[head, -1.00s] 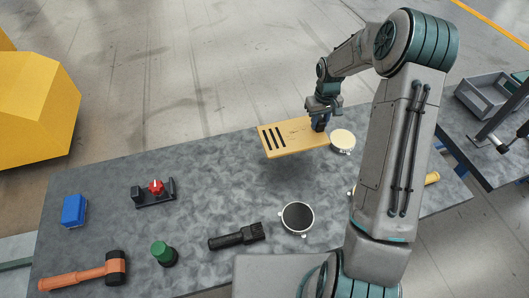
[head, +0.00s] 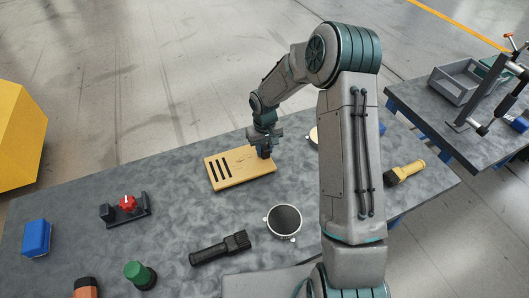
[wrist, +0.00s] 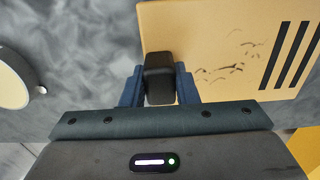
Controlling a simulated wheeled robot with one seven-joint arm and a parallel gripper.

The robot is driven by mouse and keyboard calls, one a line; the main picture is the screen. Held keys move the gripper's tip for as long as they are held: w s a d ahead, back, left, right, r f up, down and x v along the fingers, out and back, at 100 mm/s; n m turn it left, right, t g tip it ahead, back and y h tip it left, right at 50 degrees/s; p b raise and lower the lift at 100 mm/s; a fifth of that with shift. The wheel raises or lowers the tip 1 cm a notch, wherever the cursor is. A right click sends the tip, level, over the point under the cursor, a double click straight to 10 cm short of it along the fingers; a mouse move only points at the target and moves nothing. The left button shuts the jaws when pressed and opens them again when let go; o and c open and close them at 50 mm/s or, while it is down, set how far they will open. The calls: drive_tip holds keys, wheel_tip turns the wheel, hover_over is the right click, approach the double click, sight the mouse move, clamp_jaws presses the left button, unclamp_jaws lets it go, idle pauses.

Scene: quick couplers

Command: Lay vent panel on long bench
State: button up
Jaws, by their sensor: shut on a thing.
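The vent panel (head: 237,168) is a flat tan plate with several dark slots at its left end. It is at the far side of the long bench (head: 178,212), a mottled grey top. My gripper (head: 264,152) is shut on the panel's right end, on a dark block-like grip that shows between the fingers in the wrist view (wrist: 159,80). The panel looks level and at or very near the bench top; I cannot tell whether it touches. In the wrist view the panel (wrist: 215,45) extends to the right of the fingers.
A round ring coupler (head: 284,221) and a black flashlight-like tool (head: 220,247) lie nearer. A red-knobbed valve (head: 127,203), green knob (head: 138,273) and blue block (head: 37,238) are left. A yellow-handled brush (head: 405,172) lies right. A second bench (head: 440,118) holds a grey bin (head: 462,84).

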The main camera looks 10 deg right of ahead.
drive_tip(key=shift+f, duration=0.35)
drive_tip(key=shift+f, duration=0.2)
drive_tip(key=o, duration=1.1)
drive_tip(key=shift+r, duration=0.1)
drive_tip(key=shift+c, duration=0.2)
drive_tip(key=shift+r, duration=0.1)
